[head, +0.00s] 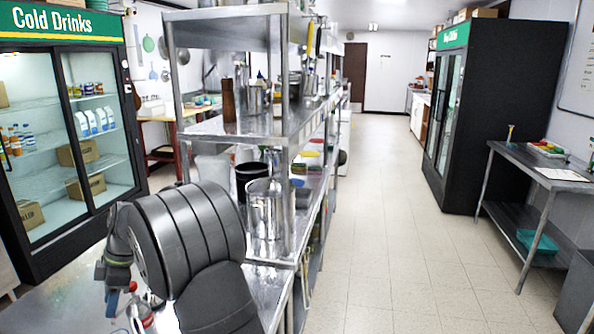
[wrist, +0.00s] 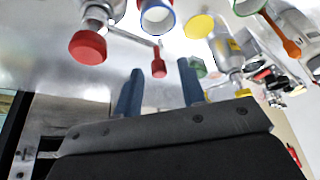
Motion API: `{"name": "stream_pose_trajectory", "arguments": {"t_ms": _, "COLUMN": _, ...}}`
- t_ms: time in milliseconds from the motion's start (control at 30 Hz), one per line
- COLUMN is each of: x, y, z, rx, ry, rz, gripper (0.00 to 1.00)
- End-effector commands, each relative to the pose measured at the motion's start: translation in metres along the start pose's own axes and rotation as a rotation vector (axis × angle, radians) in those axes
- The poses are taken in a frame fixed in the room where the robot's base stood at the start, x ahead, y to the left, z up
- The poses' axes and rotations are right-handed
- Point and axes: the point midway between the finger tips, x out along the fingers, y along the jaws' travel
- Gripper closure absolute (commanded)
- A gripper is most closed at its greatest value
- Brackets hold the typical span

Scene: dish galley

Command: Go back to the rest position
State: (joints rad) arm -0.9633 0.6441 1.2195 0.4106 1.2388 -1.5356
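My gripper (wrist: 160,84) shows in the wrist view as two blue fingers standing apart, with no object held between them. Beyond the fingertips are a bottle with a red cap (wrist: 88,46) and a thin red-tipped item (wrist: 158,66), both apart from the fingers. In the head view my dark arm fills the lower left over a metal counter (head: 40,312), and its gripper end is low at the left, the fingers hard to make out.
Several bottles and cups, one a blue-rimmed cup (wrist: 157,18), crowd the wrist view's top. A metal shelf rack (head: 235,130) with a steel pot (head: 264,212) stands close beside my arm. A cold drinks fridge (head: 70,130) is at left. The aisle floor (head: 390,240) is clear.

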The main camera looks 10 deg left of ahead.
Motion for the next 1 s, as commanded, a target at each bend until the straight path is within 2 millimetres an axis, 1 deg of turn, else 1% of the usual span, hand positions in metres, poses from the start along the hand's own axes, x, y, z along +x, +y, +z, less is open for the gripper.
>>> {"name": "stream_pose_trajectory", "arguments": {"t_ms": 333, "x": 0.001, "y": 0.000, "z": 0.000, "rx": 0.002, "ry": 0.000, "rz": 0.001, "gripper": 0.63}}
{"name": "stream_pose_trajectory", "arguments": {"t_ms": 467, "x": -0.004, "y": 0.001, "z": 0.000, "rx": 0.001, "ry": 0.000, "rz": 0.002, "gripper": 0.63}}
{"name": "stream_pose_trajectory", "arguments": {"t_ms": 567, "x": -0.015, "y": 0.001, "z": 0.000, "rx": -0.001, "ry": 0.001, "rz": 0.003, "gripper": 0.63}}
{"name": "stream_pose_trajectory", "arguments": {"t_ms": 667, "x": -0.033, "y": 0.001, "z": 0.000, "rx": 0.000, "ry": 0.001, "rz": 0.004, "gripper": 0.63}}
{"name": "stream_pose_trajectory", "arguments": {"t_ms": 1000, "x": -0.101, "y": 0.001, "z": 0.000, "rx": 0.000, "ry": 0.001, "rz": 0.004, "gripper": 0.63}}
